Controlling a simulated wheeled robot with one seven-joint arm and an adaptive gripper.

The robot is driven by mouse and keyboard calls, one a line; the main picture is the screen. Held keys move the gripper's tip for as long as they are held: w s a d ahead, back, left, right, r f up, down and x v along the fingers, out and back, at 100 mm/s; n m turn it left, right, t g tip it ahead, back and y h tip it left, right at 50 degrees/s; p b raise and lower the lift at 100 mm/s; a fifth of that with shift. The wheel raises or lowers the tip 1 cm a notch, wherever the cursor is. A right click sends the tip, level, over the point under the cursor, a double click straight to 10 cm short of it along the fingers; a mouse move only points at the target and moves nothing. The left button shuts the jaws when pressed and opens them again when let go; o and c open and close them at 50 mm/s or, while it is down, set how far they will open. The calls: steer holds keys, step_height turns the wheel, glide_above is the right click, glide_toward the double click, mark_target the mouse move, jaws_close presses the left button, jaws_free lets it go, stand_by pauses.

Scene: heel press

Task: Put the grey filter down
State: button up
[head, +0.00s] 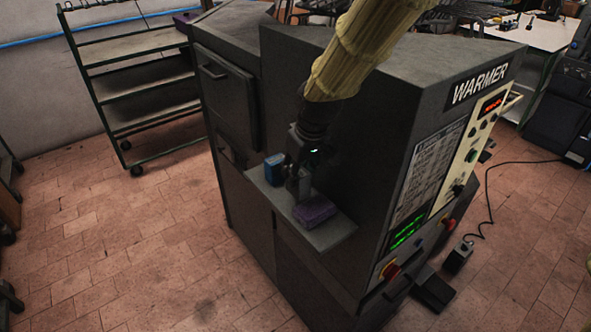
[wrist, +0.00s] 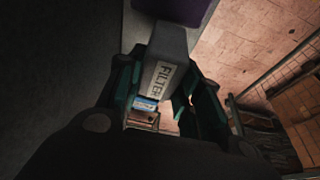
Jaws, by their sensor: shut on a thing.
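In the head view my gripper (head: 297,185) points down over a small grey shelf (head: 331,236) on the side of the warmer. The filter is hard to make out there against the dark fingers. I cannot tell whether the filter touches the shelf.
A blue box (head: 274,168) is on the shelf left of my gripper, and a purple block (head: 316,211) lies near its front right. The warmer's dark wall (head: 370,150) rises behind. A shelf cart (head: 130,85) stands back left; the tiled floor at left is clear.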

steer(key=shift+w+a+f+p, duration=0.1)
steer(key=shift+w+a+p, duration=0.15)
steer(key=shift+w, duration=0.4)
steer(key=shift+w+a+p, duration=0.1)
steer(key=shift+w+p, duration=0.1)
steer(key=shift+w, duration=0.45)
steer(key=shift+f+p, duration=0.75)
steer(key=shift+f, duration=1)
steer(key=shift+s+f, duration=0.1)
steer(key=o, duration=1)
steer(key=shift+o, duration=0.2)
steer(key=shift+b+v, duration=1.5)
steer(key=shift+v, duration=4.6)
